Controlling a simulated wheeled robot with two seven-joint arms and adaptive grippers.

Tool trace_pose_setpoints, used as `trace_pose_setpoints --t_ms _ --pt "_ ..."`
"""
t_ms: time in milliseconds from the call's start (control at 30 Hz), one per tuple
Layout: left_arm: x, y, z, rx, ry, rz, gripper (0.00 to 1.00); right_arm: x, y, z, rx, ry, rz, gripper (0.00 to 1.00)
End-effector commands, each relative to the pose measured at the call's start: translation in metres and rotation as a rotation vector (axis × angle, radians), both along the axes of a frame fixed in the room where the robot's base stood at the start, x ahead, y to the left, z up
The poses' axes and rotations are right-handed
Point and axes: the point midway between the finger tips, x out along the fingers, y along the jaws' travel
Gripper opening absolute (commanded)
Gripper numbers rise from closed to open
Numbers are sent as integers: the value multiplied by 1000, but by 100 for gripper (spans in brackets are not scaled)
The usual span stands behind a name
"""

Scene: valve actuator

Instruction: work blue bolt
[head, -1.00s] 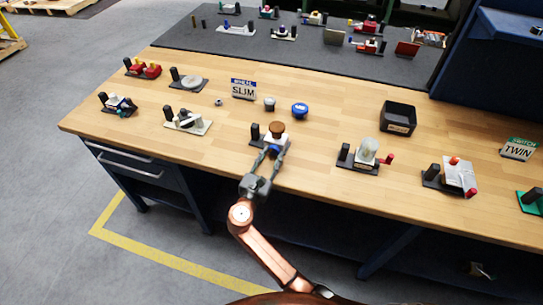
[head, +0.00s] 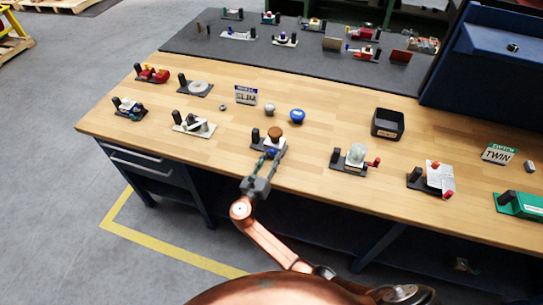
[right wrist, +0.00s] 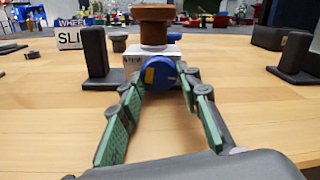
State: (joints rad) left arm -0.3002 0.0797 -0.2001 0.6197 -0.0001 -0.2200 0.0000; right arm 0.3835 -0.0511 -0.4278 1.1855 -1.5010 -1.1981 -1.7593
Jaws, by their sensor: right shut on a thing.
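The blue bolt (right wrist: 160,73) is a round blue head with a yellow mark, on the front of a small white block (right wrist: 133,61). A brown knob (right wrist: 153,22) stands on top of the block; it also shows in the head view (head: 275,132). My right gripper (head: 267,157) reaches in from the table's front edge. In the right wrist view its green-padded fingers (right wrist: 163,80) are shut on the blue bolt, one on each side. The bolt is mostly hidden by the fingers in the head view. My left gripper is not in view.
A black post (right wrist: 96,52) stands just left of the block. A blue knob (head: 297,116) and a grey knob (head: 269,109) lie behind it. A clear-domed fixture (head: 355,155) stands to the right, a black bin (head: 387,122) behind that. Bare wood lies around the fixture.

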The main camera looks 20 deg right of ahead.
Motion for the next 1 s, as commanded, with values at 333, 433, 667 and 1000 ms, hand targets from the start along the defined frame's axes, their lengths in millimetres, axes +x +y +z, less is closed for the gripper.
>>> trace_pose_setpoints --t_ms 333,433,667,1000 --pt "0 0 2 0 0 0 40 0 0 0 -13 8 0 7" --pt "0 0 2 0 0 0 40 0 -1 0 -13 8 -2 35" --pt "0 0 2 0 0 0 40 0 -1 0 -12 8 -1 49" --pt "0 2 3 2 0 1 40 -6 5 -1 -11 9 0 49"
